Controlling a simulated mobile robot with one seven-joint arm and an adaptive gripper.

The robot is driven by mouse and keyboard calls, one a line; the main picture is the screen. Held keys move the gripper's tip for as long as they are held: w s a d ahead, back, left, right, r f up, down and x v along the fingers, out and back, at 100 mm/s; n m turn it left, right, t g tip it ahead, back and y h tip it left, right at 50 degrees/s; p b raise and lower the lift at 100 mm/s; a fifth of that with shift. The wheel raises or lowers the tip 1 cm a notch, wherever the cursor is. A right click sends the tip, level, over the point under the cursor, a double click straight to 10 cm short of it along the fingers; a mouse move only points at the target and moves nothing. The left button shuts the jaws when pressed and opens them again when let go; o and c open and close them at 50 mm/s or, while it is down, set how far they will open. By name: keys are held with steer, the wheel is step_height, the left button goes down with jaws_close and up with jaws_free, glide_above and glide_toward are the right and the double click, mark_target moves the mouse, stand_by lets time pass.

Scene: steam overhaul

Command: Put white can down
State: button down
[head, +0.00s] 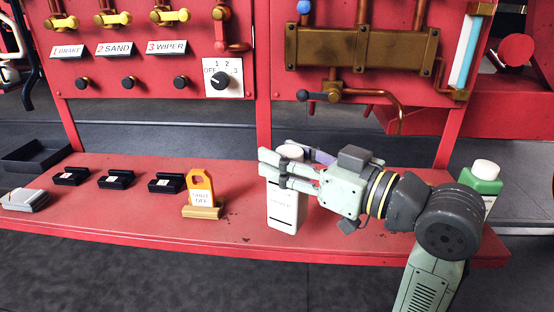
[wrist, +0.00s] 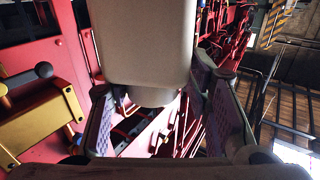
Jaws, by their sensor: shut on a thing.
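The white can (head: 283,210) stands upright at the red bench, right of the orange tag. Its base appears at bench level, but I cannot tell whether it touches the surface. My gripper (head: 287,172) comes from the right and is shut on the can's upper part, just below its round white cap. In the wrist view the can (wrist: 143,40) fills the top middle, between the two fingers of my gripper (wrist: 150,105). Part of the can's upper side is hidden by the fingers.
An orange shut-off tag (head: 201,188) stands left of the can on the red bench (head: 120,215). Several black blocks (head: 115,180) sit further left, near a dark tray (head: 35,155). A green can (head: 484,178) stands behind my arm at right. The red valve panel (head: 160,70) rises behind.

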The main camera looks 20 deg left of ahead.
steer(key=w+a+f+p, duration=0.1)
steer(key=w+a+f, duration=0.1)
steer(key=w+f, duration=0.2)
steer(key=shift+a, duration=0.35)
steer(key=shift+f, duration=0.2)
steer(key=c, duration=0.8)
jaws_free()
steer(key=shift+r, duration=0.1)
steer(key=shift+c, duration=0.2)
steer(key=b+v, duration=0.2)
steer(key=v, duration=1)
steer(key=shift+r+b, duration=0.2)
steer(key=shift+b, duration=0.2)
